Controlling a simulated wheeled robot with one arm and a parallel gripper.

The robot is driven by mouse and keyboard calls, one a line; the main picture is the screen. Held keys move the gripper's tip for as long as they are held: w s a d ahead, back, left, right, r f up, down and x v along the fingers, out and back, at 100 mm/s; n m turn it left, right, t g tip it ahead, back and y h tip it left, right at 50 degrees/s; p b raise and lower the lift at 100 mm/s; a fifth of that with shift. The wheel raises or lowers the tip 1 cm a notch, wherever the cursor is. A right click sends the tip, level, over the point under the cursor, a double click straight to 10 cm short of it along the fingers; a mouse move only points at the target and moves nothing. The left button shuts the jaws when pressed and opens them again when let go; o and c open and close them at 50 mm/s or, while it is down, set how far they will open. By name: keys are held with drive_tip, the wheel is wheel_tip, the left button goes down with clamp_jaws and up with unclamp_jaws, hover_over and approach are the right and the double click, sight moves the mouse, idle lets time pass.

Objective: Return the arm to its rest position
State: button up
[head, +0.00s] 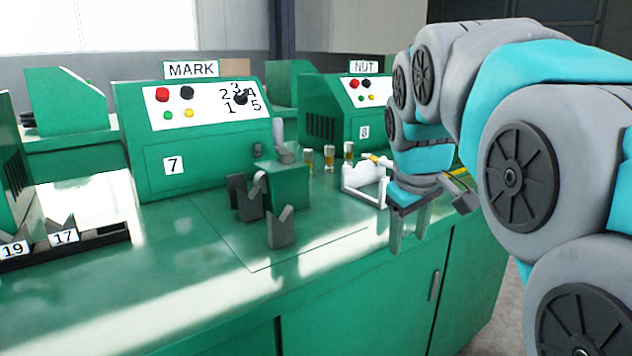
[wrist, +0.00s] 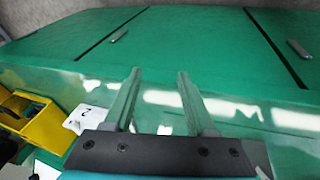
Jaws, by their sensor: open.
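My arm (head: 500,70) comes in from the right in the head view and bends down over the bench. My gripper (head: 409,245) hangs at the right front part of the green bench, its two fingers pointing down. In the wrist view my gripper (wrist: 157,80) shows two parted fingers with nothing between them. Behind the fingers there is the bench front with its doors. I cannot tell how far the fingertips are from the bench edge.
A white rack (head: 362,185) stands close left of my gripper. A green MARK machine (head: 200,140), a NUT machine (head: 350,115) and a green block fixture (head: 287,187) stand on the bench. A yellow part (wrist: 28,112) is at the left in the wrist view.

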drive_tip(key=s+f+m+g, duration=0.2)
drive_tip(key=s+f+g, duration=0.1)
drive_tip(key=s+f, duration=0.8)
drive_tip(key=s+f+m+g+y, duration=0.1)
drive_tip(key=s+f+m+g, duration=0.1)
drive_tip(key=s+f, duration=1)
drive_tip(key=s+m, duration=0.1)
drive_tip(key=s, duration=0.5)
drive_tip(key=shift+s+a+f+m+g, duration=0.2)
drive_tip(key=shift+s+a+m+g, duration=0.1)
drive_tip(key=shift+s+g, duration=0.1)
